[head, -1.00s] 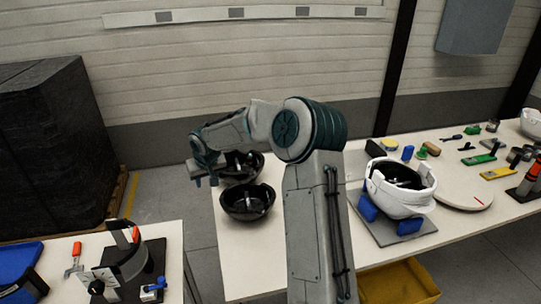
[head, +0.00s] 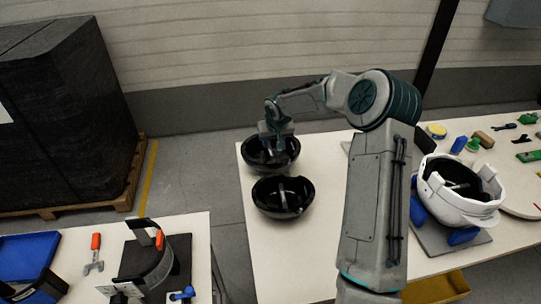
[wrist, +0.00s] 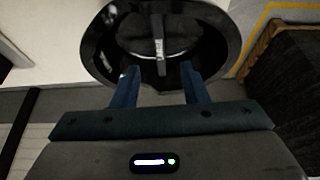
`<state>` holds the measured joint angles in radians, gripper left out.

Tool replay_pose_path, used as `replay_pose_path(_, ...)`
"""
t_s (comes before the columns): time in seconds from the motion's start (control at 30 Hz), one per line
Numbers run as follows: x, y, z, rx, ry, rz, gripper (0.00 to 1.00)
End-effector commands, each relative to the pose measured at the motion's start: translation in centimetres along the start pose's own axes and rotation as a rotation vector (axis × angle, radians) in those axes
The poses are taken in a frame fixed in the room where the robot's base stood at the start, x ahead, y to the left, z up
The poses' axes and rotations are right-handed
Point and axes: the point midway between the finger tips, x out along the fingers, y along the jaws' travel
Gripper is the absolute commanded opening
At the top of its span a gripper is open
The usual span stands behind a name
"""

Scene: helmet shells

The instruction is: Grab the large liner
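Two black bowl-shaped liners lie open side up on the left end of the white table. The far liner (head: 289,152) is under my gripper (head: 274,146), which partly hides it. The near liner (head: 283,209) has a grey strip across its middle and stands clear. Their sizes look close, so I cannot tell which is the large one. In the wrist view one black liner (wrist: 100,45) with a central strip lies just beyond my gripper (wrist: 158,72). The two fingers are apart with nothing between them, at its near rim; contact is unclear.
A white helmet shell (head: 462,207) sits on a stand with blue supports at the right of the table (head: 256,247). Small tools lie behind it. A second table (head: 75,245) with a fixture is at lower left. A black stack (head: 60,110) stands behind on a pallet.

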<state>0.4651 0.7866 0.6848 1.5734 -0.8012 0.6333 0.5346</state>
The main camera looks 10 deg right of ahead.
Motion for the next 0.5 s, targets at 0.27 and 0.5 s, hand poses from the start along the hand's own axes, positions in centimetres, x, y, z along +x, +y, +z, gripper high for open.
replay_pose_path(0.27,3.4,0.0,0.0,0.000,-0.001,0.000,0.40)
replay_pose_path(0.5,4.6,-0.2,0.0,-0.001,-0.001,-0.002,0.40)
